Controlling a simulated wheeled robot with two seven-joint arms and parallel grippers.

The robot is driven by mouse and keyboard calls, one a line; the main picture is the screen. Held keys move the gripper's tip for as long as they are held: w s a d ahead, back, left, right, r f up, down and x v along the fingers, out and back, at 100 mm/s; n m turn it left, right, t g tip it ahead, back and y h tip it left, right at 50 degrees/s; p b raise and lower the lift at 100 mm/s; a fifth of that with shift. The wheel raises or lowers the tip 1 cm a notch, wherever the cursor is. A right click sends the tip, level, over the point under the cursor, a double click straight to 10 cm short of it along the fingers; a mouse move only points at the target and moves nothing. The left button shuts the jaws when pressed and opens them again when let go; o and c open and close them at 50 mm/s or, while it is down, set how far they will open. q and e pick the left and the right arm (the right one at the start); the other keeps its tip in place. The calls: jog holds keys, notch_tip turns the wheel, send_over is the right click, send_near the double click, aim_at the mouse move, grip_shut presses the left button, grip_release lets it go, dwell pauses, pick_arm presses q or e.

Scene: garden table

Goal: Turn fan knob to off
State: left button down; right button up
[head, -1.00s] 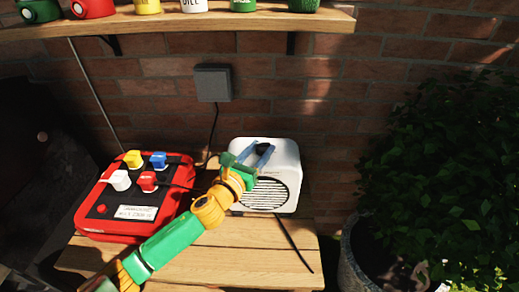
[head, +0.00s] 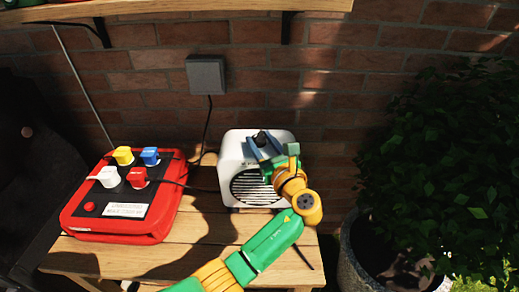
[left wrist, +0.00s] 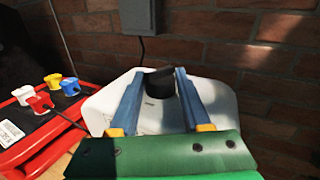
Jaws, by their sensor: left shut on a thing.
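The fan (head: 233,151) is a white rounded box with a round dark grille on its front, standing on the wooden table. Its black knob (head: 262,137) sits on the top face; it also shows in the left wrist view (left wrist: 160,83). My left gripper (head: 261,143) reaches over the fan's top from the front right, and its blue fingers are shut on the knob, one on each side. The fingers hide parts of the knob's sides. I cannot read any marks around it. My right gripper is not in view.
A red power box (head: 120,222) with several coloured plugs is left of the fan, with cables around it. A grey wall box (head: 206,75) hangs on the brick wall. A potted bush (head: 440,170) stands right. A shelf (head: 200,8) runs above.

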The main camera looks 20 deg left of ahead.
pick_arm(q)
jog(key=shift+w+d+f+n+g+y+b, duration=0.1)
jog(key=shift+n+g+y+b, duration=0.45)
jog(key=shift+b, duration=0.2)
jog(key=shift+w+d+f+n+g+y+b, duration=0.1)
jog(key=shift+n+g+y+b, duration=0.4)
jog(key=shift+b, duration=0.2)
jog(key=shift+r+g+y+b, duration=0.1)
jog(key=shift+g+y+b, duration=0.15)
jog(key=shift+g+b, duration=0.1)
jog(key=shift+n, duration=0.25)
jog(key=shift+c, duration=1.8)
grip_release()
jog(key=shift+a, duration=0.15)
jog(key=b+v, duration=0.1)
jog(key=v, duration=0.6)
jog(key=shift+b, duration=0.3)
